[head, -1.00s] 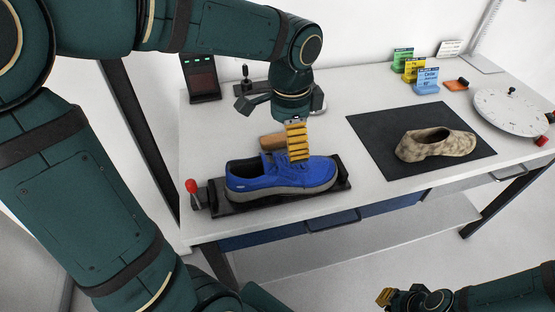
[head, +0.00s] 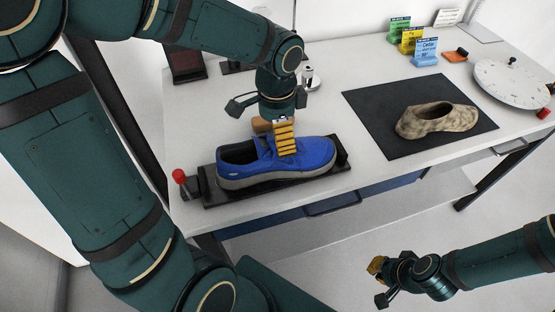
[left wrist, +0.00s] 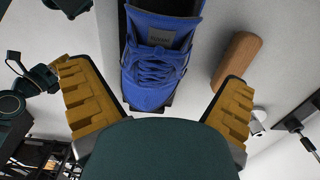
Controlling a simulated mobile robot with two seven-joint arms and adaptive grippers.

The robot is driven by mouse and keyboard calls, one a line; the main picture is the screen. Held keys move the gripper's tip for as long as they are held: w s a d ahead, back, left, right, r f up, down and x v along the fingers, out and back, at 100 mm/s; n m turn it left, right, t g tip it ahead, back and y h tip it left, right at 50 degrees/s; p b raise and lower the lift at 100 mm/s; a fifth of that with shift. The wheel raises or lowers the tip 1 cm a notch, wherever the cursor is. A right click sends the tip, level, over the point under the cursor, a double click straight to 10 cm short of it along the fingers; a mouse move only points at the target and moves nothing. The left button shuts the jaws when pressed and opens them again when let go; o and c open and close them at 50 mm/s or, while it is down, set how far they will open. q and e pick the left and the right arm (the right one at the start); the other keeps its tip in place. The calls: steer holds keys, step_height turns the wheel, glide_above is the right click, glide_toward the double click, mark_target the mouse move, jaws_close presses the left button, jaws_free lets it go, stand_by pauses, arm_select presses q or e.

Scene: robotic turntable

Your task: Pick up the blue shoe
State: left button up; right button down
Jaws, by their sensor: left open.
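The blue shoe (head: 240,168) lies on a black platform (head: 222,196) at the front left of the table, its toe to the right. My left gripper (head: 277,136) is over the shoe's front half, pointing down, one yellow finger in front of the laces. In the left wrist view the left gripper (left wrist: 165,110) is open, its two yellow fingers wide apart, with the shoe (left wrist: 155,60) between and beyond them. Whether a finger touches the shoe I cannot tell. My right gripper (head: 379,283) is at the lower right, away from the table, apparently empty.
A tan patterned shoe (head: 432,122) lies on a black mat (head: 375,108) to the right. A wooden block (left wrist: 237,60) is beside the blue shoe. A red-knobbed lever (head: 179,177) stands at the platform's left end. Coloured cards (head: 424,52) and a round white dial (head: 512,83) are farther back.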

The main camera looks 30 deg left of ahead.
arm_select(q)
steer(key=shift+s+d+f+b, duration=0.1)
steer(key=shift+f+b, duration=0.8)
steer(key=shift+f, duration=1.8)
steer(key=c, duration=1.3)
